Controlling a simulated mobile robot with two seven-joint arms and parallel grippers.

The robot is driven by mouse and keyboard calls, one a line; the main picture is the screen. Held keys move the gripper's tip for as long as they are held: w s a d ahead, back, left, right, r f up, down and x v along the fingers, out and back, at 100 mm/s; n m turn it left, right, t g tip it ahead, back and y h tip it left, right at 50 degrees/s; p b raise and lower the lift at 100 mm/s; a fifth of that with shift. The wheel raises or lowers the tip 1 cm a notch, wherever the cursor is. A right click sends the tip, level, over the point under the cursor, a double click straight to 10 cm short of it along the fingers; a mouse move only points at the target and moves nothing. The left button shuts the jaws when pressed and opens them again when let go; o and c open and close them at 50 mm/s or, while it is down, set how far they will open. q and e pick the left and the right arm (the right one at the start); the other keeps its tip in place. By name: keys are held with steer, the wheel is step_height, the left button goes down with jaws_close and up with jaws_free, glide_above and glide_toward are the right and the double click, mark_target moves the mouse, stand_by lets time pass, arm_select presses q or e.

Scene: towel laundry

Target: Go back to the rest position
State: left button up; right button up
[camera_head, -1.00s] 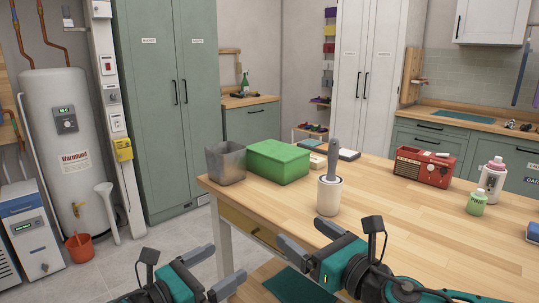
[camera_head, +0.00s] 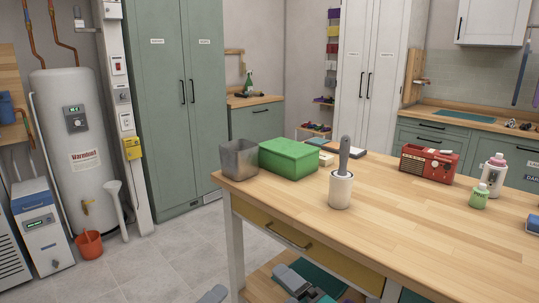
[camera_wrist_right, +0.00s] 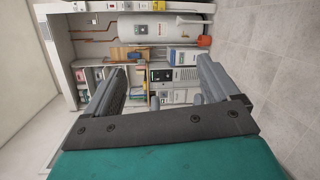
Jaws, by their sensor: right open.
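My right gripper (camera_head: 293,279) shows only in part at the bottom of the head view, low in front of the table's lower shelf. In the right wrist view the right gripper (camera_wrist_right: 161,65) has its two grey fingers well apart, with nothing between them. A grey fingertip, apparently of my left gripper (camera_head: 213,294), just shows at the bottom edge of the head view. The rest of it is out of frame, so its opening cannot be told.
An orange bucket (camera_head: 89,245) stands by the boiler (camera_head: 76,140).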

arm_select(q)
steer(key=s+a+f+n+g+y, duration=0.2)
steer(key=s+f+n, duration=0.5)
steer(key=n, duration=0.5)
steer(key=s+a+f+n+g+y, duration=0.2)
steer(key=s+a+f+n+y, duration=0.2)
steer(key=s+f+n, duration=0.3)
steer(key=s+n, duration=0.2)
steer(key=n, duration=0.2)
steer(key=shift+s+a+f+n+p, duration=0.2)
steer(key=shift+a+n+p, duration=0.1)
steer(key=shift+n, duration=0.1)
arm_select(e)
steer(key=s+d+f+m+g+h, duration=0.1)
steer(key=s+d+f+m+h, duration=0.2)
steer(key=s+d+f+m, duration=0.4)
steer(key=s+d+f+m+g+h, duration=0.2)
steer(key=s+d+f+m+h, duration=0.2)
steer(key=s+f+m, duration=0.5)
step_height(320, 180, down, 4)
steer(key=d+m, duration=0.2)
steer(key=m, duration=0.6)
steer(key=shift+s+d, duration=0.35)
steer(key=shift+s, duration=0.05)
steer(key=shift+r, duration=0.1)
